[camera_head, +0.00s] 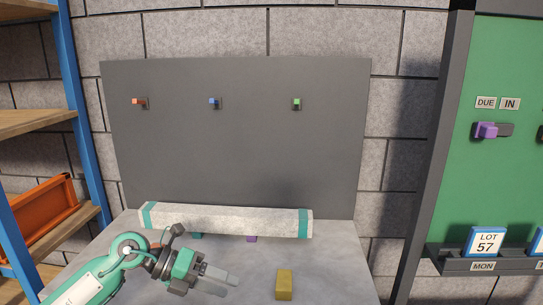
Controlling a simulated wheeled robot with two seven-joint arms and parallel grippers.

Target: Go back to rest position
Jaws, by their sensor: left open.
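My left gripper (221,282) reaches in from the lower left over the grey table (330,275). Its fingers point right, and it is open with nothing seen between them. A yellow block (284,284) stands on the table to the right of the fingertips, apart from them. A long white roll with teal bands (225,220) lies across the back of the table, behind the gripper. My right gripper is not in view.
A purple piece (252,239) is partly hidden by the roll. Shelving (40,122) stands left; a green board (510,180) stands right.

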